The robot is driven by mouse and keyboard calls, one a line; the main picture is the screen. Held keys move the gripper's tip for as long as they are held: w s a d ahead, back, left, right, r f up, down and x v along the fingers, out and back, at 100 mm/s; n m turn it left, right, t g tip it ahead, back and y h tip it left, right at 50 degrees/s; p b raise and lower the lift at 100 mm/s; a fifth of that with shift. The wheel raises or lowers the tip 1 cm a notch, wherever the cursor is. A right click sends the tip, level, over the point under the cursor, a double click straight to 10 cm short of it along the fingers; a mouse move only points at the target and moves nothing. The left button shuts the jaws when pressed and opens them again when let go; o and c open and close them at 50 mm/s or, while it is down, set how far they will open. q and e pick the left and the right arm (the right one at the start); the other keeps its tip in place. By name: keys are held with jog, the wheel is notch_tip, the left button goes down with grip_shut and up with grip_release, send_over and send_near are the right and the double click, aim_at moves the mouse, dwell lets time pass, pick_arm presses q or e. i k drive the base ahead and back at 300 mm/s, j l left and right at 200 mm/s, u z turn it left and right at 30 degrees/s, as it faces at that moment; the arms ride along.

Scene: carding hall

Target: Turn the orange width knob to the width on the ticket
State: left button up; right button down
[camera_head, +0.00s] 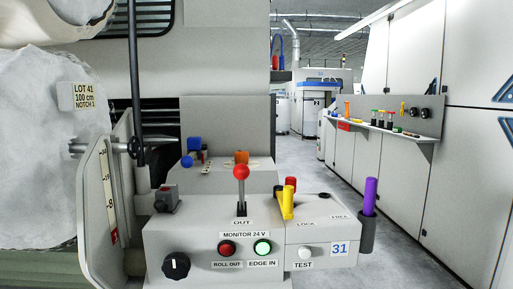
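A small orange knob (241,157) sits on the sloped top of the raised grey box behind the front console. A pale strip with small dark marks lies by it, too small to read. The ticket (84,96) hangs on the white roll at the left and reads "LOT 41, 100 cm, NOTCH 1". Neither of my grippers shows in the head view. Nothing is seen touching the orange knob.
A red-ball lever (241,172) stands upright in front of the orange knob. The console (200,240) carries a black dial (176,265), red and green buttons and a yellow handle (287,203). Blue knobs (187,161) sit left. A black rod (133,75) hangs at left. The aisle floor is clear.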

aim_at(243, 156)
jog(key=i+l+u, duration=0.15)
jog(key=l, duration=0.55)
jog(key=l+u, duration=0.15)
jog(key=l, duration=0.55)
jog(key=u, duration=1.7)
jog(key=z, duration=0.4)
jog(key=i+j+z, duration=0.1)
jog(key=i+j, duration=0.15)
jog(key=j, duration=0.1)
